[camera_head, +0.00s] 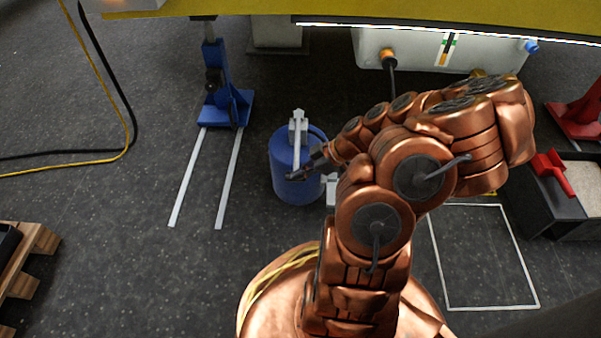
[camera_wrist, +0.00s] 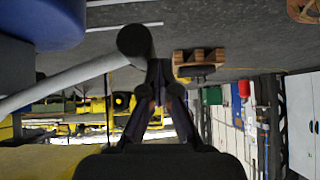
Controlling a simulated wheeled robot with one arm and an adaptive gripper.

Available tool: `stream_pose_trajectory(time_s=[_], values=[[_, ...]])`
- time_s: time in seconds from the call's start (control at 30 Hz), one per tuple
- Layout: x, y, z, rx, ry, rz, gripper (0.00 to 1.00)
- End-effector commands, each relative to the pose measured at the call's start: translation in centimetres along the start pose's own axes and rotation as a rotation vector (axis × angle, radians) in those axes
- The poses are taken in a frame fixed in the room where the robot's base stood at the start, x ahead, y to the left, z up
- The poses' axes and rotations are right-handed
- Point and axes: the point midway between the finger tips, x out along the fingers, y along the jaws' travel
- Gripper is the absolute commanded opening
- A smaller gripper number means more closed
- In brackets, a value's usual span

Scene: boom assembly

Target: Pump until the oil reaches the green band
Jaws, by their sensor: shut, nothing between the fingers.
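A blue oil drum (camera_head: 284,186) stands on the floor in the head view, with a grey hand pump (camera_head: 298,128) on top. The pump's pale lever (camera_head: 297,155) extends over the drum toward me; in the wrist view the lever (camera_wrist: 75,76) ends in a dark knob (camera_wrist: 135,42). My gripper (camera_head: 308,168) is shut and empty, its fingertips (camera_wrist: 158,68) right beside the knob; I cannot tell if they touch it. A pale tank (camera_head: 415,52) at the back carries a sight gauge (camera_head: 446,50) with a green band near its top. The oil level is too small to read.
A blue jack-like stand (camera_head: 226,105) is left of the drum, with two pale floor strips. A yellow beam (camera_head: 250,12) crosses overhead at the back. A dark bin (camera_head: 575,207) is at right, a wooden pallet (camera_head: 28,262) at left. The left floor is mostly clear.

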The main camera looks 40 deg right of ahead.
Motion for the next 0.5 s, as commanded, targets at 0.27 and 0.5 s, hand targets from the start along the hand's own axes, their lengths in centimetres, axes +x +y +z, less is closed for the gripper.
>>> stream_pose_trajectory(time_s=[0.27,0.5], values=[[-0.3,-0.2,0.0,-0.004,-0.012,0.004,0.00],[-2.2,-1.5,-2.8,-0.016,-0.003,0.001,0.00]])
